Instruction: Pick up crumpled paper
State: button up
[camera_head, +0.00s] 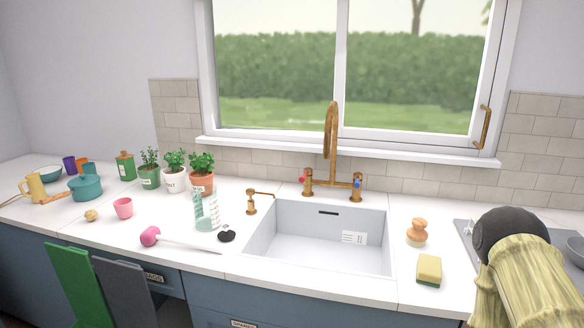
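A small beige, roundish lump (91,215) that looks like the crumpled paper lies on the white counter at the left, just left of a pink cup (123,208). It is small in the picture, so its folds are hard to make out. Part of my arm shows at the lower right, far from the lump. My gripper's fingers are not in view.
A teal pot (85,187), potted herbs (174,172) and a measuring cup (207,211) stand on the counter. A pink-headed tool (150,237) lies near its front edge. The sink (322,240) is in the middle, with a sponge (429,269) to its right.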

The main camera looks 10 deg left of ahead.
aim_at(90, 214)
jog(key=u, duration=4.75)
jog(key=k, duration=1.1)
jog(key=z, duration=1.95)
